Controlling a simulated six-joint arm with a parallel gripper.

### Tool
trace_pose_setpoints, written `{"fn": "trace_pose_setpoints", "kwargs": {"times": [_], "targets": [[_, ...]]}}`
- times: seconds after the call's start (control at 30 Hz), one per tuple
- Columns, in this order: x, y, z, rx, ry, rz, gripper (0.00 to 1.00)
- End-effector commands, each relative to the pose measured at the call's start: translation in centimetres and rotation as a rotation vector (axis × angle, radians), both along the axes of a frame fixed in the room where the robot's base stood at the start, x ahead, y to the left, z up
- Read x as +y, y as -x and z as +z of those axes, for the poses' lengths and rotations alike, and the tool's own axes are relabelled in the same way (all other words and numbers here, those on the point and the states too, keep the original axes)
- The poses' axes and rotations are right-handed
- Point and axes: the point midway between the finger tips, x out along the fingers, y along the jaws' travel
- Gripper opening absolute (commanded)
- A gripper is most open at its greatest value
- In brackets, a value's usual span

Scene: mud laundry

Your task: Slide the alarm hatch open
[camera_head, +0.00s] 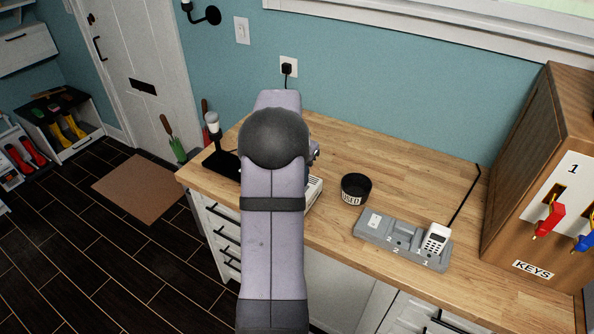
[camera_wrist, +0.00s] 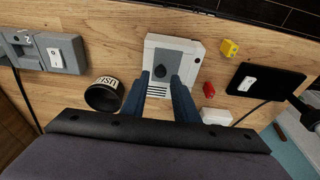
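The alarm, a white box (camera_wrist: 194,46) with a grey front panel, lies on the wooden counter in the wrist view. A dark oval (camera_wrist: 160,71) is on its panel, above a row of dark slots; I cannot tell if it is a knob or a recess. My gripper (camera_wrist: 160,76) is open, its two blue fingers reaching over the box with the oval between their tips. I cannot tell whether they touch it. In the head view, my arm hides most of the box, leaving a white edge (camera_head: 314,193) showing; the gripper is hidden there.
A black "USED" bowl (camera_head: 356,189) stands close beside the box. A grey numbered dock (camera_head: 377,237) and wooden key cabinet (camera_head: 552,115) are to the right. In the wrist view, yellow (camera_wrist: 229,48) and red (camera_wrist: 208,89) pieces and a black pad (camera_wrist: 285,83) lie nearby.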

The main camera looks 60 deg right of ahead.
Motion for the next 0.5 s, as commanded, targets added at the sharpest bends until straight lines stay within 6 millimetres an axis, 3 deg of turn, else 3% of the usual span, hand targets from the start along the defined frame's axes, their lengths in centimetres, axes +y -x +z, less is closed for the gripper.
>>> {"fn": "trace_pose_setpoints", "kwargs": {"times": [0.5], "targets": [[-0.4,0.0,-2.6,-0.001,0.0,0.001,0.27]]}}
